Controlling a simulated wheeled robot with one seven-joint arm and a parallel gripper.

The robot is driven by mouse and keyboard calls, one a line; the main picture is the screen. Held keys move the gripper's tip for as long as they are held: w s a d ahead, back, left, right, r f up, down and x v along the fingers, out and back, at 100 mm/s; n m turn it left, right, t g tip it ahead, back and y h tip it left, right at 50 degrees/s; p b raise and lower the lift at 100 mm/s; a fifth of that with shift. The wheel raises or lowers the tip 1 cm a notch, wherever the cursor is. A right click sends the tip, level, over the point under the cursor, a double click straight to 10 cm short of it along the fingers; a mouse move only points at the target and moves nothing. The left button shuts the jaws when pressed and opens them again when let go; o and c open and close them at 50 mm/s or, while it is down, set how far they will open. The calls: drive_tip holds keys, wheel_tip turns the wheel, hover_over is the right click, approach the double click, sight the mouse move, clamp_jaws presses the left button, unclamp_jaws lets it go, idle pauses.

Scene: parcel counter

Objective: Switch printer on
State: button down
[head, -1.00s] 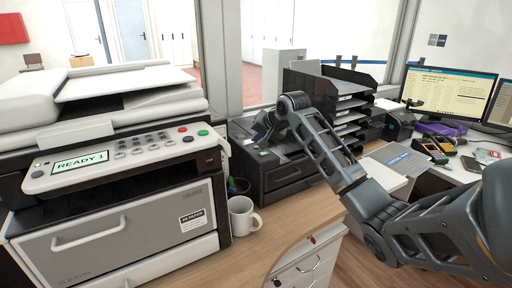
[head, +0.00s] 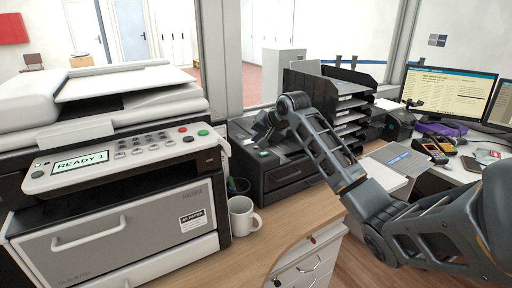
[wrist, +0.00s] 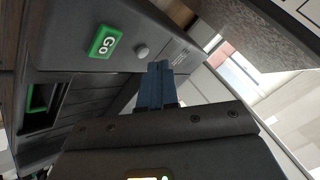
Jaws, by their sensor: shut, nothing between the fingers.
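A black printer (head: 287,174) stands on the counter in the middle of the head view, with a small green patch on its top. In the wrist view its dark top panel (wrist: 75,22) carries a lit green piece reading "Go" (wrist: 104,41) and a small round grey button (wrist: 141,50). My gripper (wrist: 159,66) is shut and empty, its blue-grey fingertips close to the panel and just beside the grey button. I cannot tell whether they touch the panel. In the head view my gripper is over the printer's top, partly hidden by my arm.
A large copier (head: 120,150) showing "READY 1" fills the left. A white mug (head: 243,215) and a dark pen cup (head: 238,187) stand between it and the printer. A black tray stack (head: 335,110) rises behind my arm. Bare wooden counter (head: 275,232) lies in front.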

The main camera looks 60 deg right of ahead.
drive_tip(key=shift+f, duration=0.15)
drive_tip(key=shift+f, duration=0.25)
drive_tip(key=shift+f, duration=0.2)
idle(0.8)
drive_tip(key=shift+r, duration=0.1)
drive_tip(key=shift+r+p, duration=0.5)
drive_tip(key=shift+p, duration=0.4)
wheel_tip(320, 180, up, 6)
drive_tip(key=p, duration=0.6)
